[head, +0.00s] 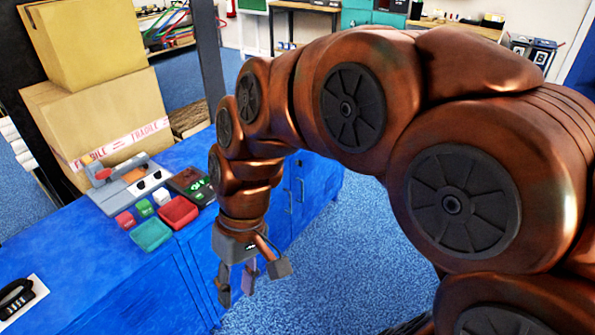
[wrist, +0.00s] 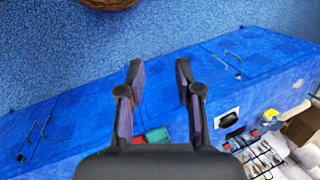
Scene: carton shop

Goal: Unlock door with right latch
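A long blue cabinet (head: 165,290) has doors with dark bar handles (head: 300,188) on its front, partly hidden by my arm. In the wrist view, the cabinet front shows one pair of handles at the right (wrist: 232,62) and another at the left (wrist: 38,128). I cannot make out which of these fittings is the right latch. The doors look closed. My gripper (head: 237,285) points down in front of the cabinet. In the wrist view, my gripper (wrist: 160,85) has its two fingers wide apart, with nothing between them, and touches no handle.
The cabinet top holds small red and green trays (head: 165,222), a grey device (head: 125,180) and a black stapler-like item (head: 14,298). Stacked cartons (head: 95,110) stand behind. Blue carpet (head: 340,270) is clear in front of the cabinet.

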